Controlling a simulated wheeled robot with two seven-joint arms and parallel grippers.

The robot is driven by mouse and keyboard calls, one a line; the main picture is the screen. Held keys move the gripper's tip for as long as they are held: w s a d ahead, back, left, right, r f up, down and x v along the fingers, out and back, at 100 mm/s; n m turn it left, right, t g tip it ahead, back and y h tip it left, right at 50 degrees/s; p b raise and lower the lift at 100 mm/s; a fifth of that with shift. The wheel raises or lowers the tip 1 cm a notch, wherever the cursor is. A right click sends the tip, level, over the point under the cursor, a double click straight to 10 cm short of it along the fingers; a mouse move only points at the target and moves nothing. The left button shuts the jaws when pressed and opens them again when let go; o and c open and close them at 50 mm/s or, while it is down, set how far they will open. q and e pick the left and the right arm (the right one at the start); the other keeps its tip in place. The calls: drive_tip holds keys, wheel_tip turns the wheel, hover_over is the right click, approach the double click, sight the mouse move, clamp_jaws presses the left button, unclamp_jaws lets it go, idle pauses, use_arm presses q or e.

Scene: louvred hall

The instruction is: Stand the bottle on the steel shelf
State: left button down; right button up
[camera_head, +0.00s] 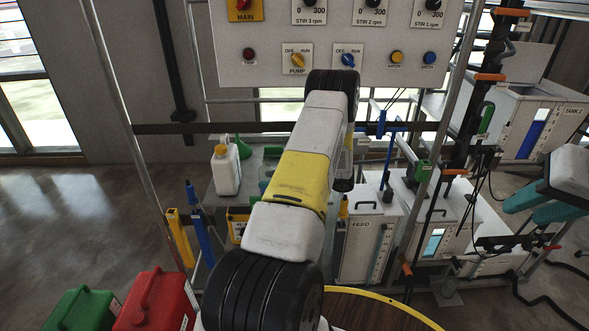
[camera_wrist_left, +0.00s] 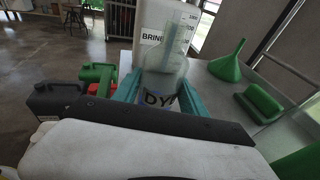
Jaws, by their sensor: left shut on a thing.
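In the left wrist view, a clear, pale-green bottle (camera_wrist_left: 163,72) with a label reading "DY…" stands roughly upright between the teal fingers of my left gripper (camera_wrist_left: 158,92), which is shut on it. The bottle's base is hidden, so I cannot tell whether it touches anything. The steel shelf (camera_wrist_left: 214,98) spreads to the right of the bottle. In the head view the shelf (camera_head: 222,203) shows left of my left arm, which hides the left gripper and bottle. My right gripper (camera_head: 521,210) is at the right edge, its teal fingers apart and empty.
A white BRINE jug (camera_wrist_left: 150,18) stands just behind the bottle. A green funnel (camera_wrist_left: 228,62) and a green block-like item (camera_wrist_left: 260,104) occupy the shelf's right part. Red (camera_head: 155,300) and green (camera_head: 84,310) canisters stand at lower left. A control panel (camera_head: 325,50) hangs above.

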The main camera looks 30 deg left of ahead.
use_arm(q)
drive_tip(key=shift+f, duration=0.15)
drive_tip(key=c, duration=0.6)
unclamp_jaws()
